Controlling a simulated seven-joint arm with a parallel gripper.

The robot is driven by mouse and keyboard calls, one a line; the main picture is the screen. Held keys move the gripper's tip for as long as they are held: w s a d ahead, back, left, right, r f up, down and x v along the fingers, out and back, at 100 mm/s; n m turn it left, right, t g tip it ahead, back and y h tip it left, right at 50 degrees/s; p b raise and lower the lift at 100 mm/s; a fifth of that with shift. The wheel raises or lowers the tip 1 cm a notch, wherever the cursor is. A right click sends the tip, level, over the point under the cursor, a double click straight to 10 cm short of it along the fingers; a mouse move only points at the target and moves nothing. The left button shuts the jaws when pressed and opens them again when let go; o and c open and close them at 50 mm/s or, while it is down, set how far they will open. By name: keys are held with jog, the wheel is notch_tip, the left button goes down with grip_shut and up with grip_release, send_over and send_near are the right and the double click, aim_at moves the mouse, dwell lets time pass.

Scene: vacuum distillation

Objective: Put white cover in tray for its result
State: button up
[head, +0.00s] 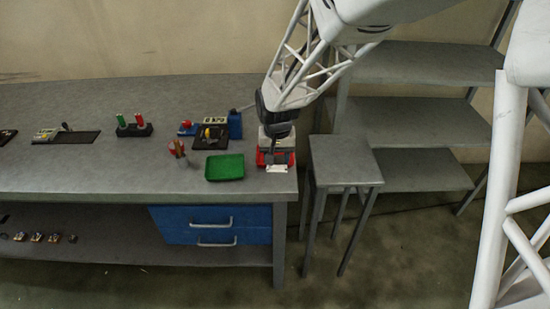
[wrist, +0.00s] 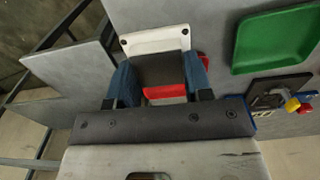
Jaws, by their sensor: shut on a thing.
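The white cover (wrist: 155,41) is a pale plate with dark dots at its corners, seen just beyond my fingertips in the wrist view. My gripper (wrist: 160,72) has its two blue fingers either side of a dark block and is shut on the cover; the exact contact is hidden. A red part (wrist: 165,91) shows below the dark block. In the head view my gripper (head: 275,145) is over a red and white device (head: 263,158) at the bench's right end. The green tray (head: 224,167) lies just left of it, looks empty, and also shows in the wrist view (wrist: 275,38).
A cup of brown-red sticks (head: 178,149) stands left of the tray. A dark tray with yellow and blue parts (head: 211,136) and a blue box (head: 235,124) are behind. A small grey table (head: 343,160) stands right of the bench. The bench's front edge is close.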

jog(key=s+d+f, duration=0.1)
jog(key=s+d, duration=0.2)
jog(key=s, duration=0.2)
jog(key=shift+s+d+f, duration=0.15)
jog(key=shift+d, duration=0.1)
jog(key=w+a, duration=0.1)
jog(key=w, duration=0.4)
jog(key=w+a+f, duration=0.1)
jog(key=w, duration=0.4)
jog(key=w+a, duration=0.2)
jog(key=w, duration=0.3)
jog(key=shift+w+f, duration=0.25)
jog(key=shift+w, duration=0.05)
jog(key=shift+d, duration=0.1)
jog(key=shift+f, duration=1.75)
jog(key=shift+f, duration=0.1)
jog(key=o, duration=1.1)
